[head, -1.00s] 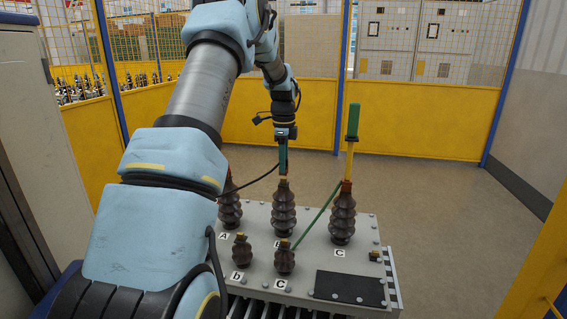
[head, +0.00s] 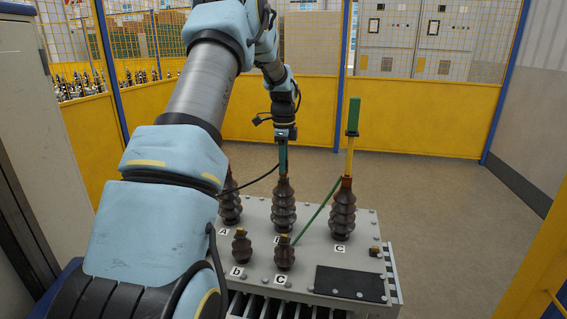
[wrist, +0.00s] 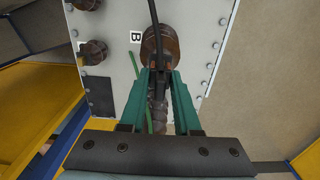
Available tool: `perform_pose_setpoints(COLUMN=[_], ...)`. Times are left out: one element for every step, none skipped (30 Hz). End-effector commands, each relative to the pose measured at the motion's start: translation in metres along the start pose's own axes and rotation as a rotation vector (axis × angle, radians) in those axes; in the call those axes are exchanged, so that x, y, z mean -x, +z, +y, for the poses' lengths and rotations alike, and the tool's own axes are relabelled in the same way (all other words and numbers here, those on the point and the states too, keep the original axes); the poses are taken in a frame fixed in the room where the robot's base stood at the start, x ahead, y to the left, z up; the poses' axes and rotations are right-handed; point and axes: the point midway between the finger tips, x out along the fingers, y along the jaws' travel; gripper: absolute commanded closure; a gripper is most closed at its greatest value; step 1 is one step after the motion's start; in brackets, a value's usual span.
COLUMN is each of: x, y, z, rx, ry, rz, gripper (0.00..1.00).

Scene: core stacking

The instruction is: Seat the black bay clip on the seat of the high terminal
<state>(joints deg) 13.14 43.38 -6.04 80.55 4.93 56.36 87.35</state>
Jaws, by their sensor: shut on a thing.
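My gripper (head: 283,172), with its teal fingers, points down right over the top of the tall brown bushing marked B (head: 284,205). In the wrist view my gripper (wrist: 160,72) is shut on the dark black bay clip (wrist: 160,79), which is mostly hidden between the fingers. A black lead (wrist: 155,25) runs from the clip. The bushing top (wrist: 160,45) shows just beyond the fingertips. The seat is hidden, so I cannot tell whether the clip touches it.
Tall bushing C (head: 342,215) carries a yellow stick with a green top (head: 353,115). A green lead (head: 318,212) runs from it to a low bushing (head: 284,258). Tall bushing A (head: 230,208) and low bushing b (head: 241,250) stand at left on the grey lid (head: 322,232).

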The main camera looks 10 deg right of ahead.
Motion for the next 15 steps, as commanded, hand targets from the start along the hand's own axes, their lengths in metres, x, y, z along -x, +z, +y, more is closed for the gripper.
perform_pose_setpoints(x=[-0.002, -0.003, -0.003, -0.004, -0.005, -0.006, -0.006, -0.007, -0.008, -0.009, -0.009, -0.011, -0.011, -0.012, -0.013], y=[0.0, 0.0, 0.0, 0.0, 0.0, 0.0, 0.0, 0.0, 0.0, 0.0, 0.0, 0.0, 0.0, 0.0, 0.0], z=[0.0, 0.0, 0.0, 0.0, 0.0, 0.0, 0.0, 0.0, 0.0, 0.0, 0.0, 0.0, 0.0, 0.0, 0.0], rx=[0.0, 0.0, 0.0, 0.0, 0.0, 0.0, 0.0, 0.0, 0.0, 0.0, 0.0, 0.0, 0.0, 0.0, 0.0], ry=[0.0, 0.0, 0.0, 0.0, 0.0, 0.0, -0.001, -0.001, -0.001, -0.001, -0.001, -0.001, -0.001, -0.001, -0.001], rz=[0.0, 0.0, 0.0, 0.0, 0.0, 0.0, 0.0, 0.0, 0.0, 0.0, 0.0, 0.0, 0.0, 0.0, 0.0], gripper=[1.0, 1.0, 1.0, 1.0, 1.0, 1.0, 1.0, 1.0, 1.0, 1.0, 1.0, 1.0, 1.0, 1.0, 1.0])
